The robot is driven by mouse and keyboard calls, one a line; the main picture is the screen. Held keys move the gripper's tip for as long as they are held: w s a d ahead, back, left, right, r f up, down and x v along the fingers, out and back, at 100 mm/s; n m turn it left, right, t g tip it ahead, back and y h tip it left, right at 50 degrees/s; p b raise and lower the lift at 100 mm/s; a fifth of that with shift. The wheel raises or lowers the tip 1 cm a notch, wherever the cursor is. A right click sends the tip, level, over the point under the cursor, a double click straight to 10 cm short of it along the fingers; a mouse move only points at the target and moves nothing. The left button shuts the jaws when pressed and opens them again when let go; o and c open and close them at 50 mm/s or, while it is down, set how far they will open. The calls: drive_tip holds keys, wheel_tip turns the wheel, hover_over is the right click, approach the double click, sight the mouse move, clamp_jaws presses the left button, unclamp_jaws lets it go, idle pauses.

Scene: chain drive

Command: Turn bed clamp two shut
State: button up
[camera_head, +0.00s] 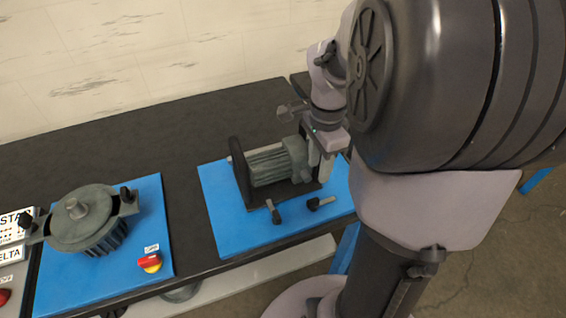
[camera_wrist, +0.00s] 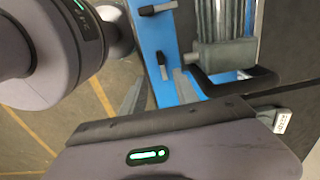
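A grey finned motor (camera_head: 268,165) sits on a blue base plate (camera_head: 222,205) in the head view; its finned body (camera_wrist: 215,25) also shows at the top of the wrist view. Two dark clamp levers lie at the plate's front, the left one (camera_head: 273,212) and the right one (camera_head: 321,202). Two dark levers also show in the wrist view, an upper one (camera_wrist: 156,9) and a lower one (camera_wrist: 162,66). I cannot tell which is clamp two. My gripper (camera_head: 320,165) is beside the motor's right end, its fingers (camera_wrist: 160,92) apart and nothing visible between them.
A black curved bar (camera_wrist: 235,84) and a small white label (camera_wrist: 282,122) lie close to my gripper in the wrist view. A round grey housing (camera_head: 80,218) and a red-yellow switch (camera_head: 150,263) stand on another blue plate at left. Dark bench is bare between plates.

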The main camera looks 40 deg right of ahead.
sight(313, 200)
wheel_tip(313, 200, down, 13)
drive_tip(key=b, duration=0.5)
drive_tip(key=shift+a+f, duration=0.1)
drive_tip(key=shift+f, duration=0.05)
clamp_jaws()
